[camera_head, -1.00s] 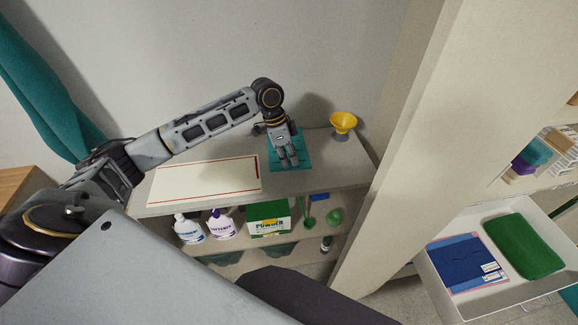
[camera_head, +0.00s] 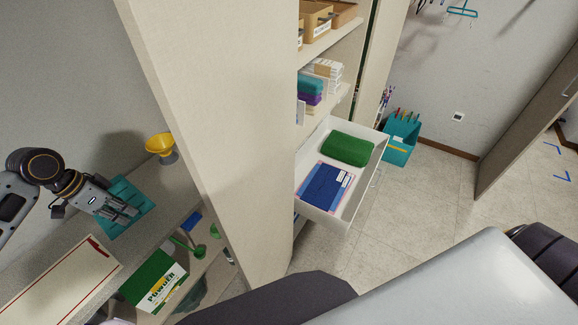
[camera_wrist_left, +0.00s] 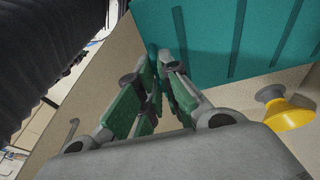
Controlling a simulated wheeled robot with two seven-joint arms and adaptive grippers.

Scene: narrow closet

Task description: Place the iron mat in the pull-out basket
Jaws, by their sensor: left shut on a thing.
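The iron mat appears to be the teal ribbed sheet (camera_head: 128,192) at the end of the left shelf top. It also fills the top of the left wrist view (camera_wrist_left: 235,40). My left gripper (camera_head: 134,212) is shut on the mat's near part; its fingers also show in the left wrist view (camera_wrist_left: 158,75). I cannot tell whether the mat is clear of the shelf. The pull-out basket (camera_head: 364,188) is a white drawer, open, right of the tall panel. It holds a green folded cloth (camera_head: 348,148) and a blue flat pack (camera_head: 325,187). My right gripper is not in view.
A yellow funnel-like item (camera_head: 160,145) stands beside the mat. A white red-edged board (camera_head: 62,285) lies on the same shelf top (camera_head: 150,240). The tall beige panel (camera_head: 215,120) stands between shelf and basket.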

